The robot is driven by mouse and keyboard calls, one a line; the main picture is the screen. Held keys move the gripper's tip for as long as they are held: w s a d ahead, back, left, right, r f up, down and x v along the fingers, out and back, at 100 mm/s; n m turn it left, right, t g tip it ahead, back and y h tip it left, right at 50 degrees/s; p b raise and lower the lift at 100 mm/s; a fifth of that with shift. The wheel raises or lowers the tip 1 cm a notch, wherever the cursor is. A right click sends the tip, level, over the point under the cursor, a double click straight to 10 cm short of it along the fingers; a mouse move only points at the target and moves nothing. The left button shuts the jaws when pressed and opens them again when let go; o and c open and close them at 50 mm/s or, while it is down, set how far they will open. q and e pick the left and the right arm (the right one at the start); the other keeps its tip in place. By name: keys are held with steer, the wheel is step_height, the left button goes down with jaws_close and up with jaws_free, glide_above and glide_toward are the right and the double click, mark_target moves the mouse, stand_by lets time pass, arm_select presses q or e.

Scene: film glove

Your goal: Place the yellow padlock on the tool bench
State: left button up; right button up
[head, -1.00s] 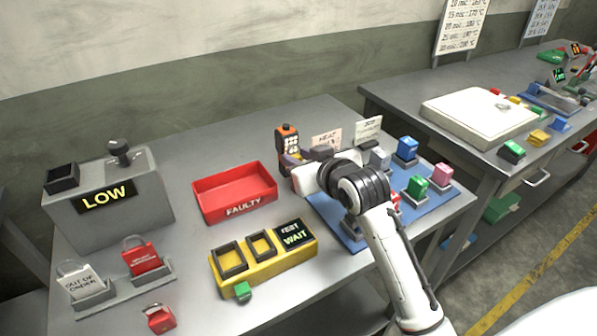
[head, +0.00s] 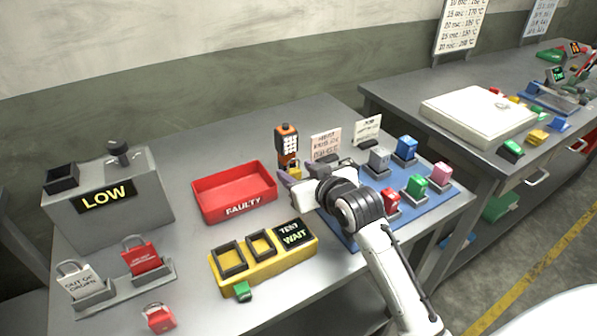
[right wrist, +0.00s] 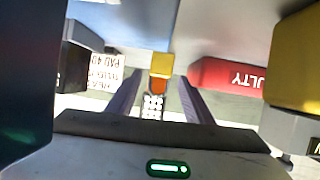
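The yellow padlock (head: 295,173) shows in the head view just past my right gripper, beside an orange keypad device (head: 287,143); my gripper partly hides it. In the right wrist view it seems to be the small yellow block (right wrist: 161,65) in line with the gap between the fingers. My right gripper (head: 301,175) is open, with clear space on both sides of the block between its fingers (right wrist: 159,95). A grey bench (head: 195,285) stands in front of me and a second grey bench (head: 480,160) at the right; I cannot tell which is the tool bench. My left gripper is not in view.
A red FAULTY tray (head: 235,212) and a yellow test station (head: 262,262) lie left of my right gripper. A blue board (head: 432,207) with several coloured padlocks is on its right. A grey LOW box (head: 150,215) stands far left. Small cards stand behind the gripper.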

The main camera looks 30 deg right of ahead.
steer(key=shift+r, duration=0.2)
steer(key=v, duration=1.2)
steer(key=shift+f, duration=0.1)
